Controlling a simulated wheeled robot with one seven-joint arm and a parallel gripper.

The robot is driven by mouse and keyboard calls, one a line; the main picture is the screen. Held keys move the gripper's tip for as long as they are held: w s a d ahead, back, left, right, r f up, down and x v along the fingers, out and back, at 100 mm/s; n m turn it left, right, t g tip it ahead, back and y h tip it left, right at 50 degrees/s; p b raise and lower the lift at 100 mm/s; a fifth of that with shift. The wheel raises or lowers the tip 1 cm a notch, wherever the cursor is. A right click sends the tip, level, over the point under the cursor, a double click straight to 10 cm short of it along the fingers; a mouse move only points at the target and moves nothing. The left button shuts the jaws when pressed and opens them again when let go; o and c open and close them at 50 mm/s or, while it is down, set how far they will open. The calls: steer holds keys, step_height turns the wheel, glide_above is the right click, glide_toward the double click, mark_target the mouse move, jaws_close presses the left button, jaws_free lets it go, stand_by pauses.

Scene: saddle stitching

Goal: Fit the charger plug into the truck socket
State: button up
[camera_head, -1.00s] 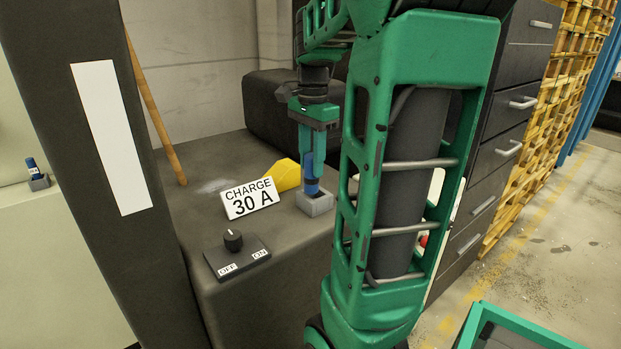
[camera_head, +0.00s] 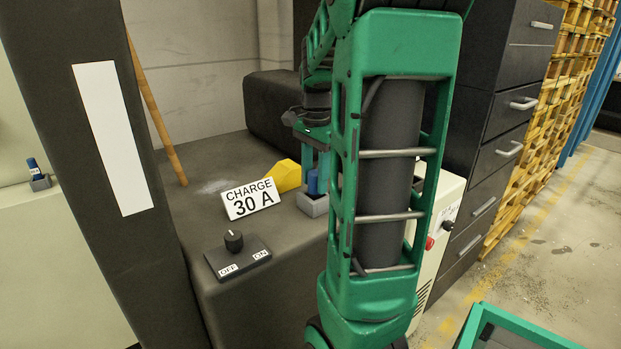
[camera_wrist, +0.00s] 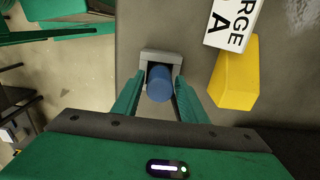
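The blue charger plug (camera_head: 312,183) stands upright at the grey socket block (camera_head: 313,206) on the dark truck deck. In the wrist view the plug (camera_wrist: 160,84) shows end-on in front of the grey block (camera_wrist: 149,56). Its lower end is hidden, so I cannot tell how deep it sits. My gripper (camera_head: 317,172) is above the block, with its green fingers on either side of the plug. In the wrist view the fingers (camera_wrist: 158,92) stand apart, with a gap beside the plug.
A "CHARGE 30 A" sign (camera_head: 251,199) and a yellow wedge (camera_head: 286,175) are left of the block. An OFF/ON knob (camera_head: 233,240) is nearer. Dark drawers (camera_head: 508,120) stand right.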

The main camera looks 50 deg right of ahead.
steer(key=shift+o, duration=0.6)
steer(key=shift+r, duration=0.1)
step_height(320, 180, up, 12)
steer(key=s+a+f+n, duration=1.3)
steer(key=a+f+n, duration=0.1)
steer(key=a+f, duration=0.3)
steer(key=shift+s+f, duration=0.25)
steer(key=shift+s, duration=0.15)
steer(key=shift+w, duration=0.1)
